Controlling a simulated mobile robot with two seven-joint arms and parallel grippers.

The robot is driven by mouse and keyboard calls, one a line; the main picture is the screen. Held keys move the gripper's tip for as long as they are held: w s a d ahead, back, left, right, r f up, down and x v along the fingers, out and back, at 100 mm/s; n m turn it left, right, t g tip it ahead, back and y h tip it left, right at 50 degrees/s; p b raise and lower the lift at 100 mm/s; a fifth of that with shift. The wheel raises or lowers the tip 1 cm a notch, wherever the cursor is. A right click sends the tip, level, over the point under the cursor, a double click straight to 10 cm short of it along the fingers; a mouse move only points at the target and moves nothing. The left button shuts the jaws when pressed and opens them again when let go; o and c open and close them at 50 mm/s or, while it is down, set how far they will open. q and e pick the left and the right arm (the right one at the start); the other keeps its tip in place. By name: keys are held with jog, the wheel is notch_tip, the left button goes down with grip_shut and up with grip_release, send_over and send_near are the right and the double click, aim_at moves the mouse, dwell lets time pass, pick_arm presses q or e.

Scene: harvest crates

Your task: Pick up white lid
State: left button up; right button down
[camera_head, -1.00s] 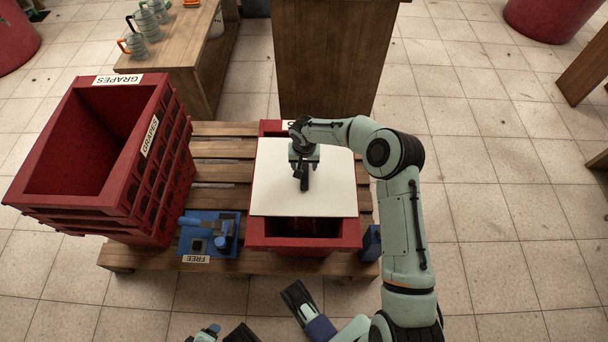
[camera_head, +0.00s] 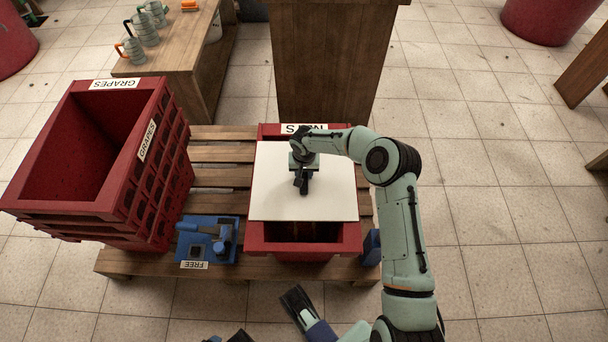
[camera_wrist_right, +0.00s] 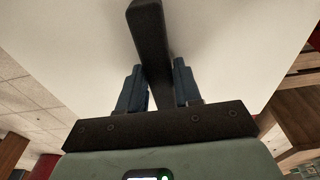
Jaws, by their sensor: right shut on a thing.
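The white lid (camera_head: 328,190) is a flat square panel with a dark upright handle (camera_wrist_right: 150,45). My right gripper (camera_head: 301,180) is shut on that handle, with one blue finger on each side of it in the right wrist view (camera_wrist_right: 160,88). The lid covers the middle of a red crate (camera_head: 260,238); the crate's back rim and open front part show past it. The lid looks held above the crate, but the gap is hard to judge.
A stack of red crates (camera_head: 128,190) labelled GRAPES stands at the left of the wooden pallet (camera_head: 222,152). A blue device (camera_head: 207,240) labelled FREE lies between stack and crate. A table with jugs (camera_head: 142,50) and a wooden block (camera_head: 330,60) stand behind. Tiled floor is free at right.

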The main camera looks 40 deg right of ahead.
jog(key=shift+r, duration=0.6)
notch_tip(320, 180, up, 3)
jog(key=shift+f+p, duration=0.2)
jog(key=shift+p, duration=0.25)
pick_arm(q)
jog(key=s+d+r+g+h+p, duration=0.1)
jog(key=s+d+r+p, duration=0.2)
jog(key=s+r, duration=0.1)
jog(key=shift+r, duration=0.65)
pick_arm(e)
notch_tip(320, 180, up, 16)
jog(key=shift+r, duration=0.15)
